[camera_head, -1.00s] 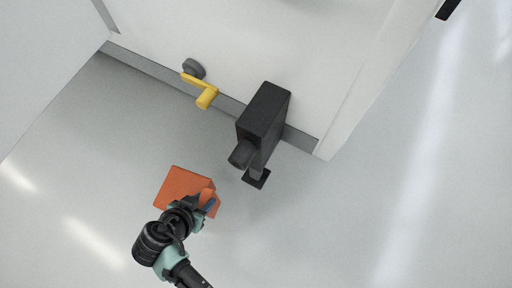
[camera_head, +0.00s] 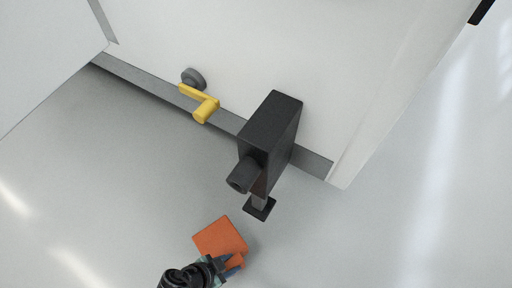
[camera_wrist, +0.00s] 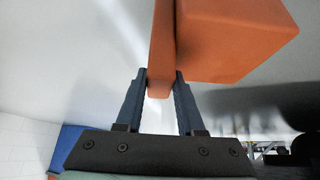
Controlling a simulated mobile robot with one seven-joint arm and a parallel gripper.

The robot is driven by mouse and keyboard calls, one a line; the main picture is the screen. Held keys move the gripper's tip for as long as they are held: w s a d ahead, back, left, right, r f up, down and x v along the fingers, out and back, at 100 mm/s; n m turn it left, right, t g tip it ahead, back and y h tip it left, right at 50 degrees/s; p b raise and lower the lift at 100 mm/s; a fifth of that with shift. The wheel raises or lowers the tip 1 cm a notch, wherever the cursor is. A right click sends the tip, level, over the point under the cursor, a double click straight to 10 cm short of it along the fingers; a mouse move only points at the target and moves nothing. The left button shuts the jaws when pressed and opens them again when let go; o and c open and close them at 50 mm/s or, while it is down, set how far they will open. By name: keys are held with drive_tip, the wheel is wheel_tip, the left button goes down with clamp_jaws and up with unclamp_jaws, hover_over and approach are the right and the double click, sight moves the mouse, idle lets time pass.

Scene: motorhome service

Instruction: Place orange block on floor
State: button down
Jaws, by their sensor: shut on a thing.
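The orange block (camera_head: 219,237) is at the lower middle of the head view, in front of the black jack-like unit. My gripper (camera_head: 231,264) is shut on a thin upright part of it. In the wrist view the orange block (camera_wrist: 232,38) fills the top right, and its thin orange part sits between the two dark fingers of my gripper (camera_wrist: 160,82). I cannot tell whether the block touches the floor.
A black box-shaped unit (camera_head: 270,130) with a round end and a foot plate (camera_head: 260,208) stands against the white wall. A yellow crank handle (camera_head: 203,104) sticks out beside it. Grey floor (camera_head: 110,170) is clear to the left. A blue thing (camera_wrist: 66,145) shows at the lower left of the wrist view.

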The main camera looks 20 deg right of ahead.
drive_tip(key=w+d+f+b, duration=0.1)
drive_tip(key=w+d+b, duration=0.1)
drive_tip(key=d, duration=0.4)
drive_tip(key=w+d+f+b, duration=0.2)
drive_tip(key=d+b, duration=0.2)
drive_tip(key=d, duration=0.3)
drive_tip(key=shift+d+f+b, duration=0.15)
drive_tip(key=shift+d+b, duration=0.15)
drive_tip(key=shift+b, duration=0.05)
drive_tip(key=shift+f, duration=0.1)
drive_tip(key=c, duration=0.5)
unclamp_jaws()
drive_tip(key=shift+s, duration=0.1)
drive_tip(key=p+v, duration=0.7)
drive_tip(key=v, duration=0.5)
